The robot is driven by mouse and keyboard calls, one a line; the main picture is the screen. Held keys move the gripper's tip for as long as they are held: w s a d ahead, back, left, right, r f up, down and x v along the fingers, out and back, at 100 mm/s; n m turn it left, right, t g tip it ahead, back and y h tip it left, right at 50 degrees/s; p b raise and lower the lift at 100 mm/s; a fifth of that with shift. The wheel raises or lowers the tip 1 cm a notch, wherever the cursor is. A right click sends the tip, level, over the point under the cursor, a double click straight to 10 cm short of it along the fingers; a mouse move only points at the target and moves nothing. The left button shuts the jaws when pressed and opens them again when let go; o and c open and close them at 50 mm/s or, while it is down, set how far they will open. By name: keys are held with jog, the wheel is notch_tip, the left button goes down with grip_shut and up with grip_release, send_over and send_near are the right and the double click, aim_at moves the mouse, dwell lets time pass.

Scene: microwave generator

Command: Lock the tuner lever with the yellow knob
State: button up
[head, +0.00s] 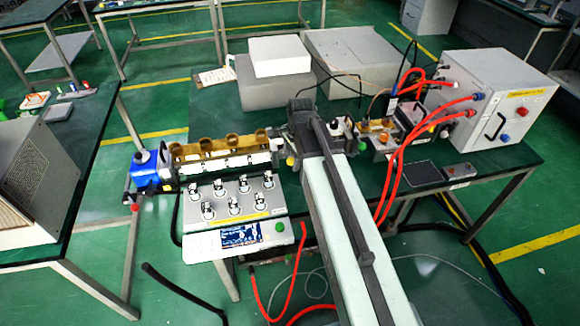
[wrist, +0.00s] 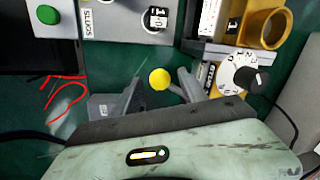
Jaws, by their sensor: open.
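The yellow knob (wrist: 159,78) shows in the wrist view as a round ball, seen end-on. It lies between the two grey fingers of my gripper (wrist: 162,84), close to the fingertips. The fingers are spread, with a visible gap on each side of the knob; I cannot tell their height difference. The lever under the knob is hidden. In the head view a small yellow knob (head: 290,161) shows just left of my arm, at the right end of the brass-topped waveguide unit (head: 222,160). My fingers are hidden there behind my arm.
In the wrist view a white dial with a black knob (wrist: 245,74) and a brass ring (wrist: 265,27) stand close right. A grey panel with a green button (wrist: 47,14) is at upper left. The head view shows red hoses (head: 396,165) and a generator box (head: 497,95) at right.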

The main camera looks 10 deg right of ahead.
grip_shut()
jog(key=shift+d, duration=0.1)
dwell(1.3)
